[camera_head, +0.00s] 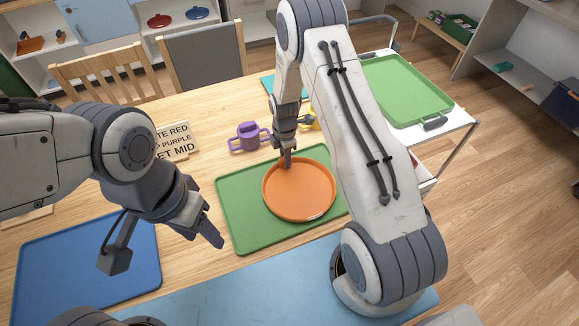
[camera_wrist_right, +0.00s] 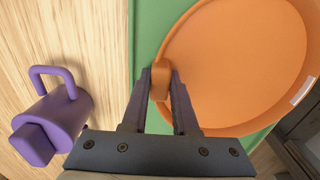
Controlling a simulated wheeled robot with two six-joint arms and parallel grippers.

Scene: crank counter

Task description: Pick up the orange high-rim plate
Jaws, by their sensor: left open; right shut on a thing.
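The orange high-rim plate (camera_head: 300,189) lies over the green mat (camera_head: 234,213) on the table, and it fills much of the right wrist view (camera_wrist_right: 235,65). My right gripper (camera_head: 287,163) is at the plate's far left rim. In the right wrist view its two fingers (camera_wrist_right: 161,88) are shut on the rim, one on each side. I cannot tell whether the plate is lifted off the mat. My left gripper (camera_head: 214,235) is open and empty, above the table between the blue mat and the green mat.
A lettered sign (camera_head: 174,141) stands further left. A blue mat (camera_head: 90,262) lies front left. A cart with a green tray (camera_head: 405,88) stands at right.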

